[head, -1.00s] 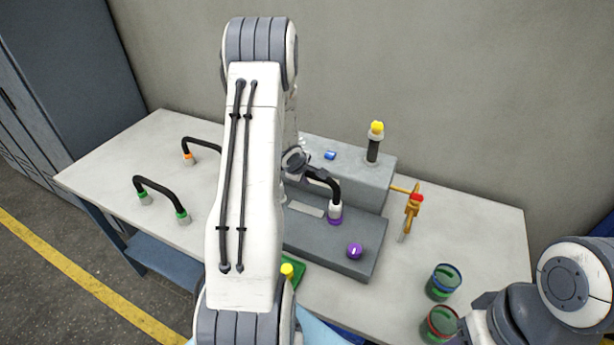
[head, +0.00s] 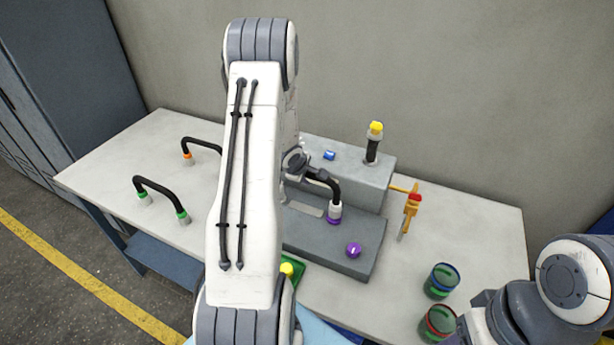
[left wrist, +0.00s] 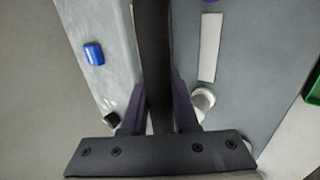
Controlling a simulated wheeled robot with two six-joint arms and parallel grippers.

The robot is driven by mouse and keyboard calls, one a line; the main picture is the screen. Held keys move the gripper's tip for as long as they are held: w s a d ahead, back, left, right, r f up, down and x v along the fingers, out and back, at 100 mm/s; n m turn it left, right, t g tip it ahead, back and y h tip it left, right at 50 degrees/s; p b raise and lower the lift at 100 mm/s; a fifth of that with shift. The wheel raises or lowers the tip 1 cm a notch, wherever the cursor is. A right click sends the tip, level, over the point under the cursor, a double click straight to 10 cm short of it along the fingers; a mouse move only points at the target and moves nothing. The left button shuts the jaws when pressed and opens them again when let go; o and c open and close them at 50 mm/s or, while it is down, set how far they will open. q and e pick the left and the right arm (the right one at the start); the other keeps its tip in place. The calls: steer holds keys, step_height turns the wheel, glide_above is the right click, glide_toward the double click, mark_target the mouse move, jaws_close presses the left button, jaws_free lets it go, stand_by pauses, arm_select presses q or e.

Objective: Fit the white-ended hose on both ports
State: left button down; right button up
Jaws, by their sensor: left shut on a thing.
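The white-ended black hose (head: 334,185) arches over the grey stepped block (head: 365,232). Its visible white end (head: 335,210) points down with a purple ring at its foot; I cannot tell how fully it is seated. The other end is hidden behind my left arm in the head view. My left gripper (left wrist: 158,100) is shut on the hose, which runs between its fingers in the left wrist view. A white cylindrical piece (left wrist: 203,99) shows beside the fingers there. A purple round piece (head: 353,250) is on the block's lower step. My right gripper is out of view; only its arm shows.
A green-ended hose (head: 160,187) and an orange-ended hose (head: 202,145) stand at the table's left.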

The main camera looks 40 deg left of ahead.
arm_select(q)
steer(key=shift+r, duration=0.1)
steer(key=shift+f, duration=0.65)
stand_by(0.5)
steer(key=c, duration=0.9)
jaws_free()
steer(key=shift+c, duration=0.2)
steer(key=p+v, duration=0.8)
steer(key=v, duration=0.3)
